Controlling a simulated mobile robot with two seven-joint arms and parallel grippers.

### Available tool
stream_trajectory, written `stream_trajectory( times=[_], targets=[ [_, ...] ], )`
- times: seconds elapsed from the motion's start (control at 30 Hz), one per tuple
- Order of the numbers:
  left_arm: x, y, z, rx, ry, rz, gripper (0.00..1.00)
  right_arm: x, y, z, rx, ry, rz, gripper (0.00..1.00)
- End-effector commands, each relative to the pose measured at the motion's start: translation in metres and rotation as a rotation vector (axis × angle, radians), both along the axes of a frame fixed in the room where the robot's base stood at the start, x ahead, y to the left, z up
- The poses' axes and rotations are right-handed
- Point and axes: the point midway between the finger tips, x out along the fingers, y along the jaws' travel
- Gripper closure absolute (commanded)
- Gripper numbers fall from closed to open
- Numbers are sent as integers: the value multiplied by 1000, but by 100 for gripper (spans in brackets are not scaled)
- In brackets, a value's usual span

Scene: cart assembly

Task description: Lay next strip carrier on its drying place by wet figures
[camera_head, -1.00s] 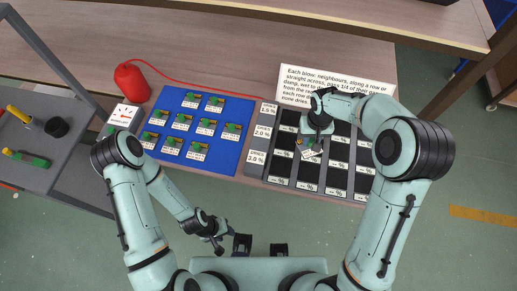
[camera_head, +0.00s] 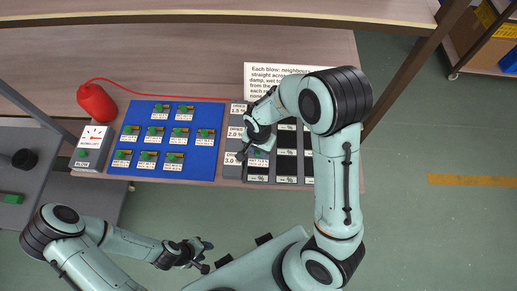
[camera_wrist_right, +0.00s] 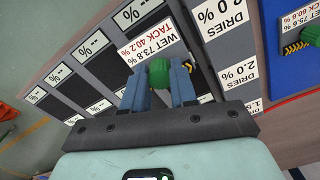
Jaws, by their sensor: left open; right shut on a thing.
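My right gripper (camera_wrist_right: 160,92) is shut on the green knob (camera_wrist_right: 159,72) of a strip carrier (camera_wrist_right: 150,42), whose white label reads WET 73.8 %, TACK 40.2 %. In the head view this carrier (camera_head: 258,162) is over the near left part of the dark drying rack (camera_head: 287,166), by the DRIES 3.0 % label. I cannot tell whether it touches the rack. Several other carriers with green knobs lie on the blue mat (camera_head: 203,172). My left gripper (camera_head: 205,257) is open and empty, low in front of the table.
A printed instruction card (camera_head: 290,72) stands behind the rack. A gauge box (camera_head: 92,147) and a red bulb (camera_head: 97,103) with a red tube sit left of the mat. A grey side cart (camera_head: 25,175) is at the left. My right forearm hides part of the rack.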

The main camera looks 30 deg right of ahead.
Motion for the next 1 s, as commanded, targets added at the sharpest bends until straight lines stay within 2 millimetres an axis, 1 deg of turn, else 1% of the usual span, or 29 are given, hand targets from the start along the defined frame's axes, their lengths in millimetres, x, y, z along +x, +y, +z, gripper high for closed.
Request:
stream_trajectory(
  times=[0.3,0.47,0.7,0.8,0.87,1.0],
  targets=[
    [-4,0,-5,0,5,1,57,0,1,0,1,1,26,100],
    [-12,0,-16,0,13,0,57,-2,1,-14,1,4,26,100],
    [-25,0,-37,0,28,0,57,-2,1,-38,0,5,26,100],
    [-28,0,-42,0,31,0,57,-2,1,-45,0,4,26,100],
    [-29,0,-44,0,33,1,57,-1,1,-47,0,3,25,100],
    [-28,0,-42,0,31,0,57,0,1,-44,1,1,26,100]
  ],
)
